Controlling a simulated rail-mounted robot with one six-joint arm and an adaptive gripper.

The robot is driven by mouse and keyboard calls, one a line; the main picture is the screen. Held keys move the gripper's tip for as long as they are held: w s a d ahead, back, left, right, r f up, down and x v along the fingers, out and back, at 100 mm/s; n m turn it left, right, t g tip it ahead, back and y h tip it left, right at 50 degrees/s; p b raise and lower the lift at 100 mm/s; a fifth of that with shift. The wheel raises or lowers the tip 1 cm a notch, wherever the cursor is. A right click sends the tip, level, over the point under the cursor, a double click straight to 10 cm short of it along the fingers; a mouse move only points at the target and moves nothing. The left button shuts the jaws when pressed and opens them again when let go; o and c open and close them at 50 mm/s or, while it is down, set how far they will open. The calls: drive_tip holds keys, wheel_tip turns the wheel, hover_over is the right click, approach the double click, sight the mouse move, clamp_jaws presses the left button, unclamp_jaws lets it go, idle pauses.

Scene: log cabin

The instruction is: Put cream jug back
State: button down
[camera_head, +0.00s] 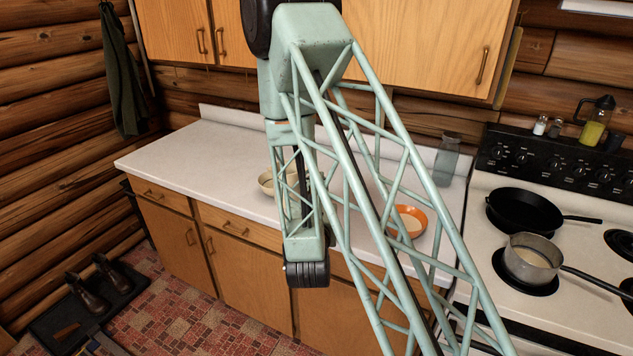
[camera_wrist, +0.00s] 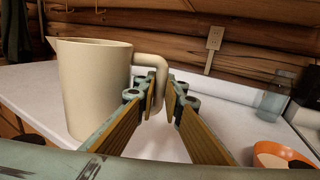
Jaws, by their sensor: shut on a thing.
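The cream jug (camera_wrist: 95,88) is large in the left half of the wrist view, upright, with its spout to the left and its handle (camera_wrist: 155,75) to the right. My gripper (camera_wrist: 162,103) is shut on the handle. The jug is over the white counter (camera_wrist: 155,140); I cannot tell whether its base touches it. In the head view my arm hides the gripper and most of that spot; a cream-coloured rim (camera_head: 266,183) shows beside the arm, and I cannot tell whether it is the jug.
An orange bowl (camera_head: 410,219) stands on the counter (camera_head: 190,160) to the right, also in the wrist view (camera_wrist: 280,157). A clear glass container (camera_head: 446,158) stands near the wall. The stove holds a black pan (camera_head: 522,208) and a saucepan (camera_head: 531,262). The counter's left part is clear.

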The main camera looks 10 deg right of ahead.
drive_tip(key=shift+r+p, duration=1.65)
drive_tip(key=shift+r, duration=0.45)
drive_tip(key=shift+d, duration=0.15)
